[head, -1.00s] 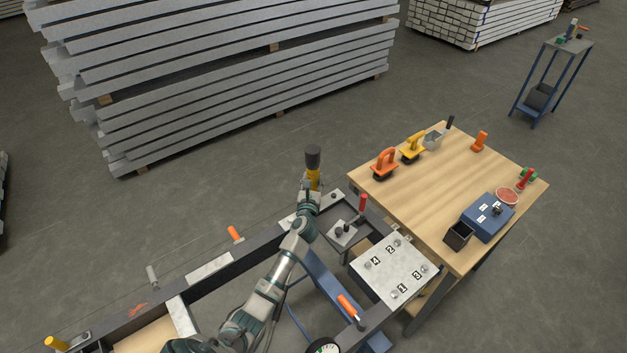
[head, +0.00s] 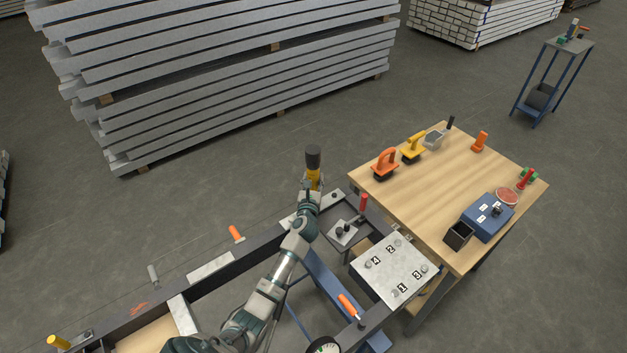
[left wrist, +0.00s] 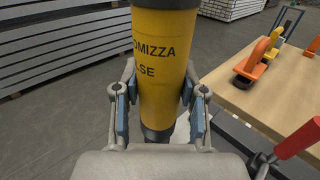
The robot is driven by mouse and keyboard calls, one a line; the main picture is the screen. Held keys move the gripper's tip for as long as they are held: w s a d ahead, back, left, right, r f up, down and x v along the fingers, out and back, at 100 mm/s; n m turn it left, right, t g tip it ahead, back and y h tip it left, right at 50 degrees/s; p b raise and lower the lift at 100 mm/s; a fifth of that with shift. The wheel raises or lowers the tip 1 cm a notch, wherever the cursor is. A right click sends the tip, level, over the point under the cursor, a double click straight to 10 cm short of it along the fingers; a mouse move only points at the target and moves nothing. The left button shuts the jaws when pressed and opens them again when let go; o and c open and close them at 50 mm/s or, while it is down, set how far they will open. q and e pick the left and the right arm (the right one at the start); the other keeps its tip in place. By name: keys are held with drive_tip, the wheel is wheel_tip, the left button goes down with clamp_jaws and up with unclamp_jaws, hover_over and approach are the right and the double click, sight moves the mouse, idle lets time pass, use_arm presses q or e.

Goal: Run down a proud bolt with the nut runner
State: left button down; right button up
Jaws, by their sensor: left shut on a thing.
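The nut runner (head: 313,177) is a yellow cylinder with a black end, held upright above the frame's far corner. My left gripper (head: 312,187) is shut on its yellow body. In the left wrist view the yellow body (left wrist: 162,70) with black lettering sits between the two finger pads (left wrist: 160,120). Its lower end is mostly hidden by my gripper. A pale plate (head: 391,278) carries bolts by the numbers 1 to 4, right of and nearer than my gripper. I cannot tell which bolt stands proud. My right gripper is not in view.
Red-handled (head: 363,203) and orange-handled (head: 349,304) clamps rise beside the plate. A small bracket plate (head: 342,232) lies between it and my gripper.

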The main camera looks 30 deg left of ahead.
sight(313, 178)
use_arm(q)
drive_tip(key=shift+f+b, duration=0.65)
drive_tip(key=shift+f, duration=0.35)
idle(0.8)
drive_tip(key=shift+s+d+f+p, duration=0.15)
drive_tip(key=shift+f+p, duration=0.15)
drive_tip(key=shift+p, duration=0.3)
idle(1.0)
drive_tip(key=shift+w+r+p, duration=0.2)
drive_tip(key=shift+r+p, duration=2.45)
drive_tip(key=shift+r, duration=0.15)
